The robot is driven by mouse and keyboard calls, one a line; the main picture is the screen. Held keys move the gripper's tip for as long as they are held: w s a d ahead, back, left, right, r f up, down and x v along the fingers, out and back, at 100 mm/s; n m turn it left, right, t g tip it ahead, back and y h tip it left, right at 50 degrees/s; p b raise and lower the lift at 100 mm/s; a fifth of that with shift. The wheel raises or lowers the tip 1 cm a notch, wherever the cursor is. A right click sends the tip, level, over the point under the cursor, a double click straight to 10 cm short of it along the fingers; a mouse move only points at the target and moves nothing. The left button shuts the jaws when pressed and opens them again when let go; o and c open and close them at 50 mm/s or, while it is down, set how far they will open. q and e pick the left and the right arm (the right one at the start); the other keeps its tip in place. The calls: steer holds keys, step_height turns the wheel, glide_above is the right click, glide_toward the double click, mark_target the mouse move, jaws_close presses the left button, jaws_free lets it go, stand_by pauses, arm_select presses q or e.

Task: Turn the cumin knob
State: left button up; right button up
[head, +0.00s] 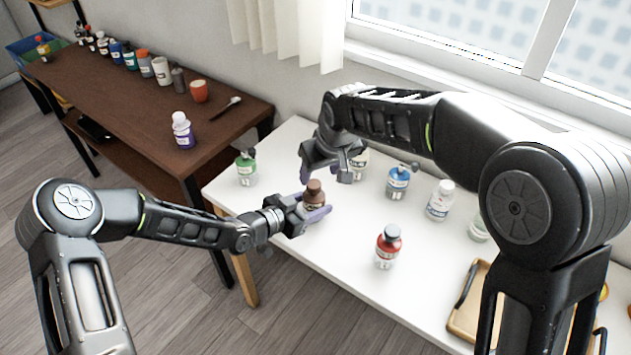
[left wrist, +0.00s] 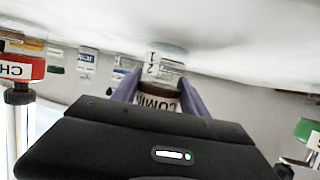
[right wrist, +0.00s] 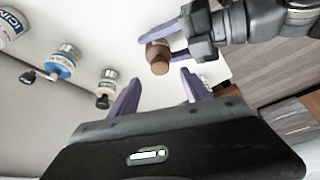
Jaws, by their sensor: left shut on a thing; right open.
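The cumin bottle, with its brown cap (head: 314,186), stands on the white table. Its label (left wrist: 158,103), upside down and partly hidden, shows in the left wrist view. My left gripper (head: 317,207) is shut around the bottle's body from the near side. My right gripper (head: 326,174) is open and empty, just behind and above the bottle in the head view. In the right wrist view the brown cap (right wrist: 158,57) lies ahead of the gap between the open right fingers (right wrist: 160,82); neither finger appears to touch it.
A red bottle (head: 388,248), green bottle (head: 246,170), blue bottle (head: 398,184) and white bottle (head: 440,202) stand around on the white table (head: 340,250). A wooden tray (head: 465,315) lies at right. A brown table (head: 150,115) with several containers is at left.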

mark_target(315, 184)
steer(key=x, duration=0.6)
steer(key=shift+w+f, duration=0.1)
steer(key=shift+f, duration=0.15)
steer(key=shift+c, duration=0.3)
jaws_close()
